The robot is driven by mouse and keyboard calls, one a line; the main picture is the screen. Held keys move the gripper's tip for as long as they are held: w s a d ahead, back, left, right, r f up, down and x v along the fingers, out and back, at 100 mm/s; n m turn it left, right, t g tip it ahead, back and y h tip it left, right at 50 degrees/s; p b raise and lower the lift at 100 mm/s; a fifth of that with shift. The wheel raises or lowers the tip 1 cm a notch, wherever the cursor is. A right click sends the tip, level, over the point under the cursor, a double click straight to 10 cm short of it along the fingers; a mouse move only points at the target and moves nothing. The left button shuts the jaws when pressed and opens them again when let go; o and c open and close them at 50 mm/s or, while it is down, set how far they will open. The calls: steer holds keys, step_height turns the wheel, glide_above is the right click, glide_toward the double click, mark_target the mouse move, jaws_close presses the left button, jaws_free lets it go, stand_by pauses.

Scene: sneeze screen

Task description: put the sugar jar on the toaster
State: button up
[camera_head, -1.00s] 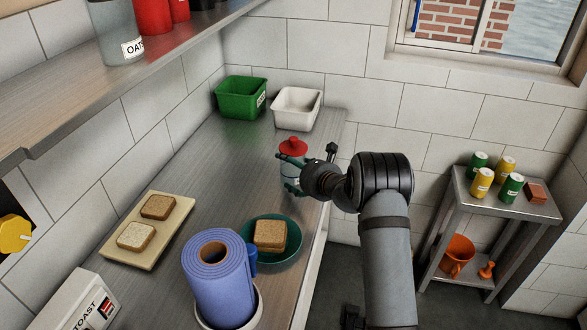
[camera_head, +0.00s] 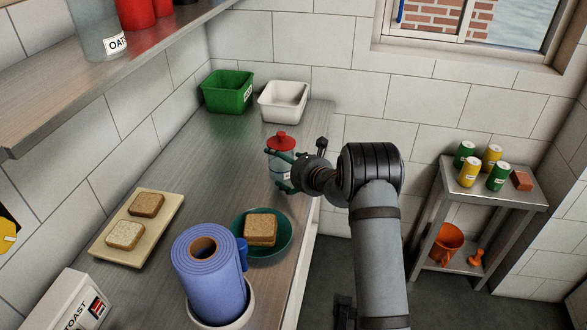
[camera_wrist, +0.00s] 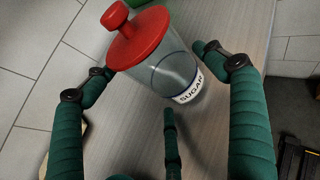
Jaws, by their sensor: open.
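The sugar jar (camera_head: 281,150) is a clear jar with a red knobbed lid and a white label, upright on the counter near its right edge. In the wrist view the sugar jar (camera_wrist: 168,68) shows its "SUGAR" label. My gripper (camera_head: 284,170) is open, with its green fingers on either side of the jar; in the wrist view the fingers (camera_wrist: 160,75) appear spread around it, with gaps visible. I cannot tell whether any finger touches it. The toaster (camera_head: 80,306), a white box marked "TOAST", is partly visible at the lower left.
A blue paper roll (camera_head: 212,270) and a teal plate (camera_head: 285,238) with bread stand in front of the jar. A tray (camera_head: 165,222) with two slices lies left. Green (camera_head: 228,92) and white (camera_head: 283,102) bins stand behind. A shelf (camera_head: 130,70) overhangs the upper left.

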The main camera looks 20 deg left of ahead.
steer(key=b+v, duration=0.2)
steer(key=v, duration=0.9)
steer(key=p+x, duration=0.2)
steer(key=x, duration=1)
steer(key=shift+r+p, duration=0.1)
steer(key=shift+p, duration=0.3)
step_height(320, 180, up, 3)
steer(key=shift+b, duration=0.5)
steer(key=shift+r, duration=0.35)
